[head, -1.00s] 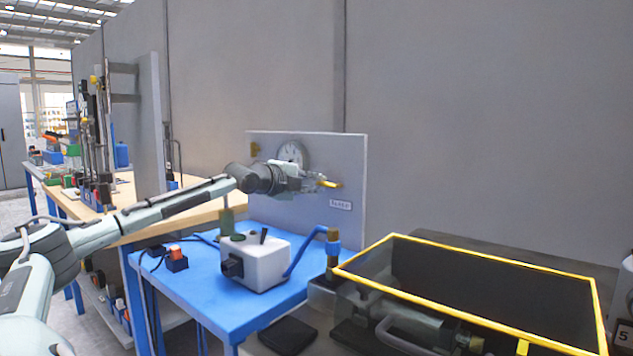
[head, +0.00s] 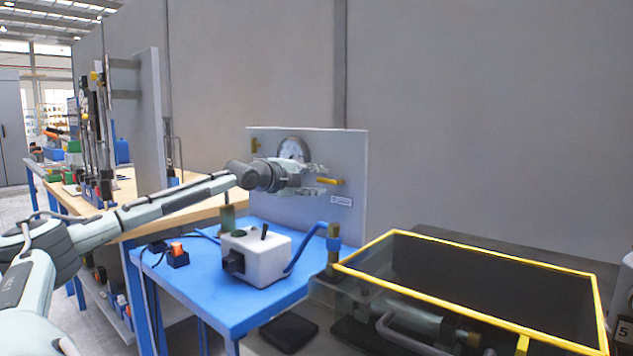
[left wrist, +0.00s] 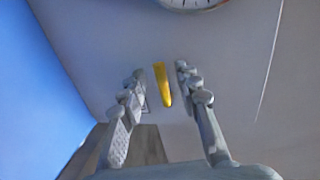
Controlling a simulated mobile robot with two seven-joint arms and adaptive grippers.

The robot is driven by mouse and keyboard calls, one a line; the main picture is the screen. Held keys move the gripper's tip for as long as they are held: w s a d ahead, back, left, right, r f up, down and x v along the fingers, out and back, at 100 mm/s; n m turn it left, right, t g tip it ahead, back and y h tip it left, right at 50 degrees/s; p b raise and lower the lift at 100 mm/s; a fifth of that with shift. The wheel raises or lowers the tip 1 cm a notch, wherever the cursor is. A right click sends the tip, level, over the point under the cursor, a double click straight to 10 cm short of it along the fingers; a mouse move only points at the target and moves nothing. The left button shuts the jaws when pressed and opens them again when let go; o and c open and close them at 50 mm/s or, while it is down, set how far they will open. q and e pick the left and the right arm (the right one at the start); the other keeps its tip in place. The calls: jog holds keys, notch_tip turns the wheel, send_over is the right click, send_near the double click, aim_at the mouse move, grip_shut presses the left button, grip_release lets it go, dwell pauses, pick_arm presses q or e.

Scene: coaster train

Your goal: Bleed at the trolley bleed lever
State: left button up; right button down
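The bleed lever is a short yellow handle (head: 329,181) on the upright grey panel (head: 350,150) behind the blue trolley (head: 205,290). In the left wrist view the yellow lever (left wrist: 162,85) lies between the fingertips, with a gap visible on the right and a narrower one on the left. My left gripper (head: 318,178) is open at the panel, its fingers above and below the lever; it also shows in the left wrist view (left wrist: 163,84). A round gauge (head: 291,149) sits above the lever, partly hidden by my gripper. My right gripper is not in view.
A white box (head: 262,258) with a small black lever stands on the blue trolley top, with a blue handle (head: 305,250) beside it. A yellow-framed clear case (head: 470,258) stands at the right front. A wooden bench (head: 135,190) is at left.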

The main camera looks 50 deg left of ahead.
pick_arm(q)
jog(key=shift+s+a+r, duration=0.1)
jog(key=shift+s+r, duration=0.05)
jog(key=shift+s, duration=0.55)
jog(key=v, duration=1)
jog(key=shift+s+d, duration=0.25)
jog(key=shift+r, duration=0.15)
